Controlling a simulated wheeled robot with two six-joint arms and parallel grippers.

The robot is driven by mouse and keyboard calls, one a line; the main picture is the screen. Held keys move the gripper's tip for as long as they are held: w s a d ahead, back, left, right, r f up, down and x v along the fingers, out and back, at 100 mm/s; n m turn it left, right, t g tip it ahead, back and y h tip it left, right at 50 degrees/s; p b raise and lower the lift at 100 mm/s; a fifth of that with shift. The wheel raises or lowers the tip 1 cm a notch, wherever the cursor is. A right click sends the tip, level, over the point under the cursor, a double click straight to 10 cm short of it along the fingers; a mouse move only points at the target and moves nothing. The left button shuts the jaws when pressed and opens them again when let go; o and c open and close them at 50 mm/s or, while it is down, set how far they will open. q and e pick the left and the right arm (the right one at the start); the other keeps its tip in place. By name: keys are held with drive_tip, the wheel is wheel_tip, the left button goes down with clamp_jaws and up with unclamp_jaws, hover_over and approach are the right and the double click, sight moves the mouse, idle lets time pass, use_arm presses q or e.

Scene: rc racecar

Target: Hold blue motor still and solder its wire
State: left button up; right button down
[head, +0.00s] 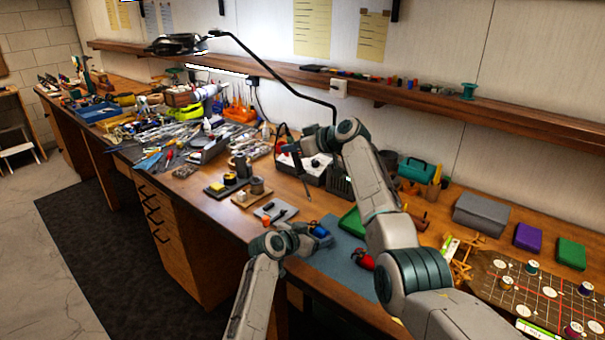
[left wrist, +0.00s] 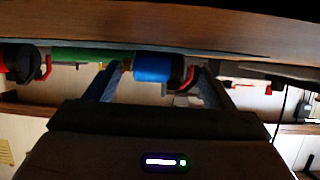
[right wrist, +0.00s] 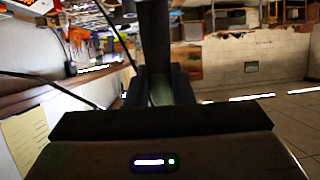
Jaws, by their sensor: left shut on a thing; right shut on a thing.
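The blue motor (head: 320,231) is on the blue mat (head: 345,268) at the bench's front edge. My left gripper (head: 312,234) is shut on it; the left wrist view shows the blue motor (left wrist: 155,67) between the fingers, with red parts at one end. My right gripper (head: 306,150) is above and behind the motor, well apart from it. It is shut on a dark rod-like tool (right wrist: 153,40), which looks like a soldering iron. Its tip and the motor's wire are too small or hidden to make out.
A red and black motor (head: 363,260) lies right of the blue one. A green block (head: 352,222) is behind the mat. A dark-and-white station (head: 314,170) stands near my right gripper. Small trays with a yellow sponge (head: 217,187) are at left. Tools crowd the far left.

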use_arm(q)
drive_tip(key=o, duration=1.1)
drive_tip(key=v, duration=1.2)
drive_tip(key=shift+f, duration=0.1)
